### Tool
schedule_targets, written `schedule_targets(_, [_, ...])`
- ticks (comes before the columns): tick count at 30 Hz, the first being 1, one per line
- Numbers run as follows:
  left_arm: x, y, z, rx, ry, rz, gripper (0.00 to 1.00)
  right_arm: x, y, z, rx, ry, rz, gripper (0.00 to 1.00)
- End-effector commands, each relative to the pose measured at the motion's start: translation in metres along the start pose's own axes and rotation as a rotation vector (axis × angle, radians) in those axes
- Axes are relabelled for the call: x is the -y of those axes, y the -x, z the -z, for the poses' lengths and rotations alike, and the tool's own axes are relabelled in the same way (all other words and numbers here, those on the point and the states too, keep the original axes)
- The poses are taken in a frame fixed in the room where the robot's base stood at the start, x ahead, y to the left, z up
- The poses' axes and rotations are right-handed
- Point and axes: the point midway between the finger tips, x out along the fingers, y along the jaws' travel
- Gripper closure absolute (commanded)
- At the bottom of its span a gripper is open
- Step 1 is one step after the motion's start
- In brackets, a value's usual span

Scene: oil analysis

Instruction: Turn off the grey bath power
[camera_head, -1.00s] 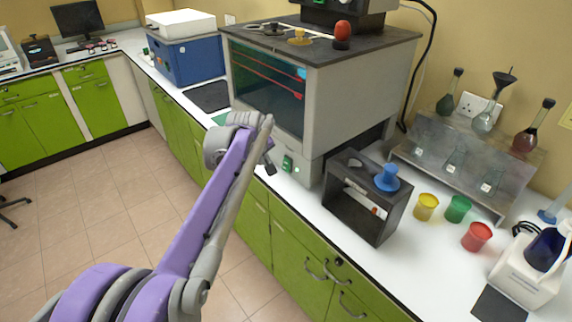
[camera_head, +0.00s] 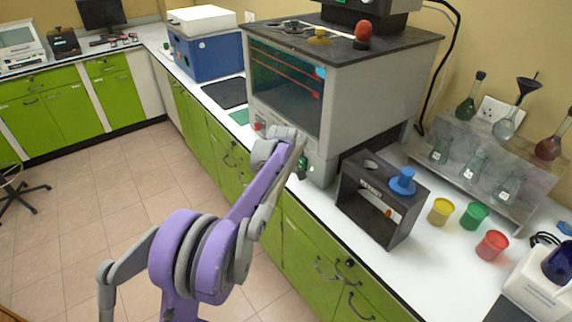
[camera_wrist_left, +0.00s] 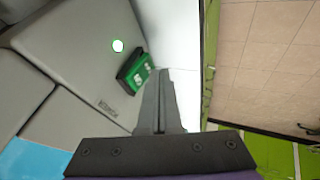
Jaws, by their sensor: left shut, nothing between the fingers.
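The grey bath (camera_head: 360,95) is the large grey box with a dark glass front on the white counter. In the left wrist view its grey panel (camera_wrist_left: 75,55) carries a green rocker switch (camera_wrist_left: 138,77) in a black frame. In the head view my left wrist is at the lower front of the bath and partly hides the fingers. My right gripper is not in view.
A dark holder (camera_head: 375,208) with a blue piece (camera_head: 402,181) stands right of the bath. Yellow (camera_head: 440,211), green (camera_head: 474,215) and red (camera_head: 491,245) cups and a flask rack are farther right. Green cabinets run below the counter; the floor (camera_head: 100,200) is open at left.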

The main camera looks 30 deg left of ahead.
Motion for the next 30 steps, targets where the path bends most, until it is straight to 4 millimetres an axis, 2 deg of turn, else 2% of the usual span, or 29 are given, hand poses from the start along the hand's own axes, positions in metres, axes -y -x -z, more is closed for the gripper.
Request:
schedule_targets(3, [-0.0053,-0.0033,-0.0004,0.0,0.0,0.0,1.0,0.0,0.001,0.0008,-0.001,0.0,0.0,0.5])
schedule_targets(14, [-0.0058,-0.0045,-0.0007,0.0,0.001,-0.002,1.0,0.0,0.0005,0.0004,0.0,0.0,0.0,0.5])
schedule_targets(18, [-0.0072,-0.0096,-0.0027,-0.01,0.024,-0.062,1.0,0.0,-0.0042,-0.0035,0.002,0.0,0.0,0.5])
schedule_targets(30, [-0.0113,-0.0031,0.0006,-0.01,0.021,-0.058,1.0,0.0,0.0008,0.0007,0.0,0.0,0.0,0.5])
